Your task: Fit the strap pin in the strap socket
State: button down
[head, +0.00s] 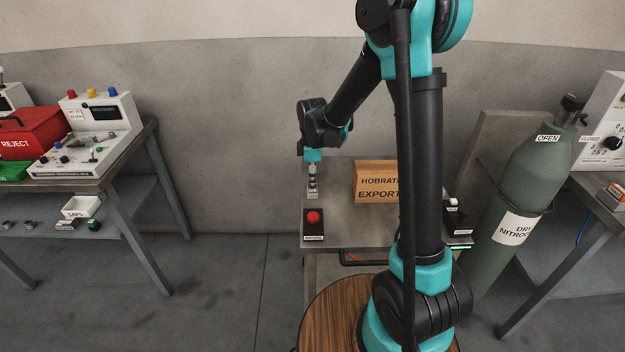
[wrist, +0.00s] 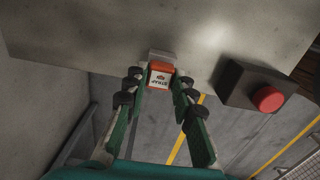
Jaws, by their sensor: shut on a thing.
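My gripper (wrist: 158,78) is shut on a small orange-red and white block with a printed label, which I take to be the strap pin (wrist: 160,77). The label is too small to read surely. A grey piece (wrist: 162,56) shows just beyond the block; I cannot tell whether the two touch. In the head view my gripper (head: 312,186) points down at the left side of the middle table (head: 370,228). I cannot make out the strap socket for certain in either view.
A red push button on a dark box (head: 314,222) stands just in front of my gripper; it also shows in the wrist view (wrist: 262,92). A wooden EXPORT crate (head: 376,182) stands to the right. A gas cylinder (head: 530,185) is farther right. A bench with a REJECT box (head: 28,133) is left.

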jog(key=shift+f, duration=0.25)
jog(key=c, duration=1.2)
grip_release()
notch_tip(320, 180, up, 12)
jog(key=shift+f, duration=0.1)
jog(key=shift+d, duration=0.1)
